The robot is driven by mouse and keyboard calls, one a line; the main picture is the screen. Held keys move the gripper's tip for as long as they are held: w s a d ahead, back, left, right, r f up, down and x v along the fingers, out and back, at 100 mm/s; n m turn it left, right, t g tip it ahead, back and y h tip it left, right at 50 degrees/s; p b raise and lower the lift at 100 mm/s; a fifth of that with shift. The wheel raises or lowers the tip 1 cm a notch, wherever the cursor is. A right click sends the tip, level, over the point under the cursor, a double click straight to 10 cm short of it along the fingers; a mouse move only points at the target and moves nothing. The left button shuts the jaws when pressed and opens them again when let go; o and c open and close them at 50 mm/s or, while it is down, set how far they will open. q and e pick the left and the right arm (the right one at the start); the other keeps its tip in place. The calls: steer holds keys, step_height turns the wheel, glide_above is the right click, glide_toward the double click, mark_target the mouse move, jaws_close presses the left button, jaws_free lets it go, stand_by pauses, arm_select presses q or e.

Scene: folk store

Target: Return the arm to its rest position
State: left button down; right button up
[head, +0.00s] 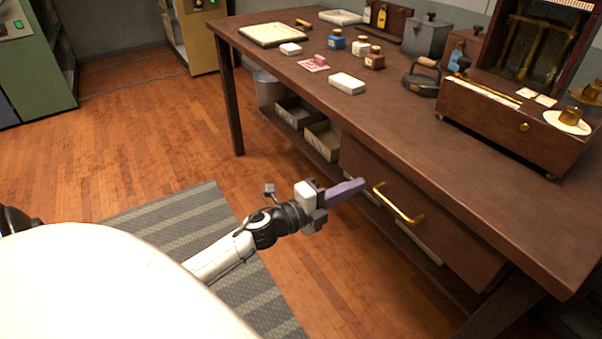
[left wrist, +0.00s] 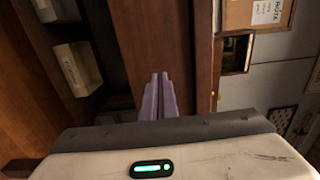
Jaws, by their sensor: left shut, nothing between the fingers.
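My left gripper (head: 345,190) is in the middle of the head view, in front of the wooden desk. Its lavender fingers are together with nothing between them, and they point toward the drawer front near the brass handle (head: 398,203). The fingers also show in the left wrist view (left wrist: 160,97), side by side against dark wood. I cannot tell from the pictures whether the fingertips touch the wood. My right gripper is not in view.
The desk (head: 440,130) carries small bottles, a white block (head: 346,83), a flat iron (head: 423,78) and a wooden box (head: 505,125). Open bins (head: 322,139) sit on a low shelf under it. A striped mat (head: 190,225) lies on the floor. The floor left of the desk is clear.

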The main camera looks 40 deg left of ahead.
arm_select(q)
steer(key=v, duration=1)
steer(key=s+d+f+n+g+y+p, duration=0.2)
steer(key=s+d+f+n+g+p, duration=0.2)
steer(key=s+d+f+n+g, duration=0.4)
steer(key=s+d+f+n, duration=0.7)
steer(key=s+d+n, duration=0.1)
steer(key=s+n, duration=0.2)
steer(key=shift+d+f+n+g, duration=0.2)
steer(key=shift+d+n+g, duration=0.2)
steer(key=shift+n, duration=0.1)
